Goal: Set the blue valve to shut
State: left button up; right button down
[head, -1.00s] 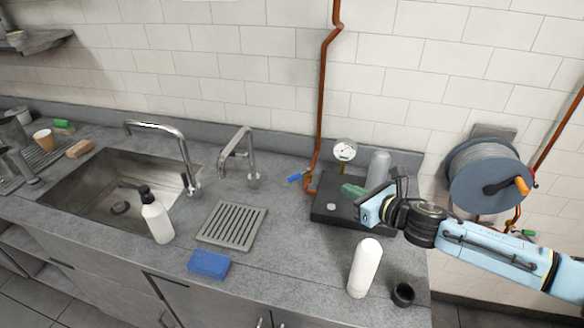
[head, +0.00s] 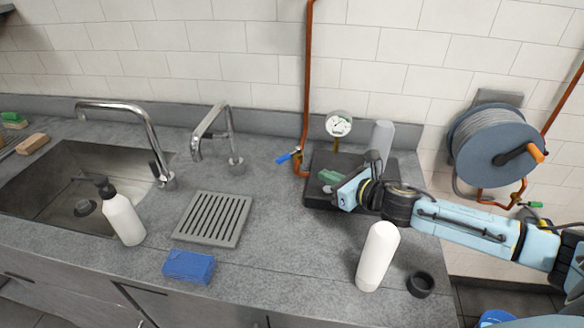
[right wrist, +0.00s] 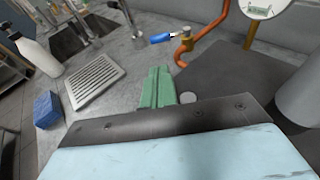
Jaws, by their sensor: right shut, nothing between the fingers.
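The blue valve handle (head: 284,157) sits low on the copper pipe (head: 304,110) at the back of the counter. In the right wrist view the blue handle (right wrist: 161,38) points left from the brass valve body (right wrist: 187,42). In that picture it lies roughly level, across the pipe's upright run. My right gripper (head: 328,178), with green fingers, is shut and empty. It is above the dark base plate, to the right of and nearer than the valve, apart from it. The green fingers (right wrist: 158,88) point toward the valve in the right wrist view. My left gripper is not in view.
A pressure gauge (head: 339,124) and a grey cylinder (head: 381,138) stand at the dark plate (head: 392,164). A white bottle (head: 377,256) and a dark ring (head: 420,284) are in front of my right arm. A tap (head: 215,137) and a drain grate (head: 214,219) lie left.

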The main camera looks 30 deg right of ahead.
aim_at(285, 160)
jog(key=x, duration=1.4)
jog(key=shift+a+r+p, duration=0.1)
jog(key=shift+r+p, duration=0.05)
jog(key=shift+p, duration=0.15)
